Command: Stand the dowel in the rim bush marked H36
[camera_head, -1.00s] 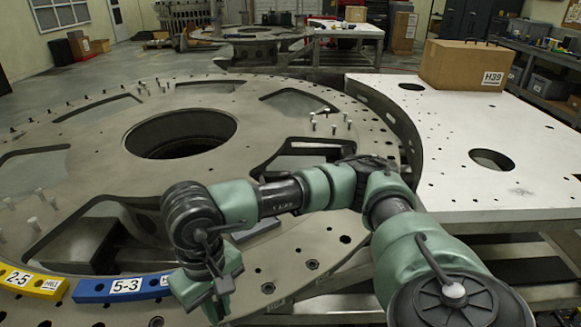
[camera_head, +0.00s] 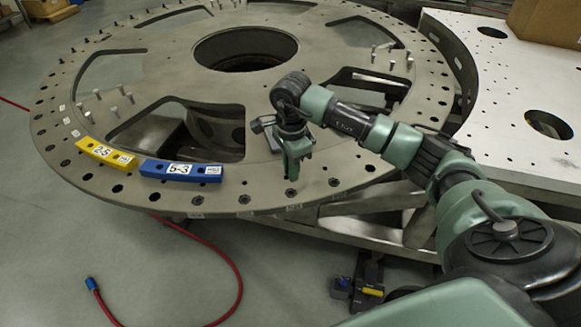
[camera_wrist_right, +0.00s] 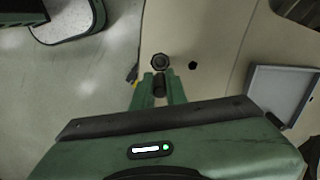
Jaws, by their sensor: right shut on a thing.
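My right gripper (camera_head: 291,172) hangs fingers-down over the near rim of the round plate (camera_head: 345,182). In the right wrist view the gripper (camera_wrist_right: 159,90) is shut on a dark round piece, the dowel (camera_wrist_right: 159,85), seen almost end-on between the green fingers. A dark-ringed rim bush (camera_wrist_right: 160,62) lies just past the fingertips; the dowel looks apart from it. In the head view a rim bush (camera_head: 292,194) shows just below the gripper. I cannot read a H36 mark. The dowel's lower end is hidden. My left gripper is out of view.
A yellow block marked 2-5 (camera_head: 105,154) and a blue block marked 5-3 (camera_head: 181,170) lie on the rim left of the gripper. Several upright pins stand farther off. A plain hole (camera_wrist_right: 193,65) is beside the bush. A red hose (camera_head: 238,270) lies on the floor.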

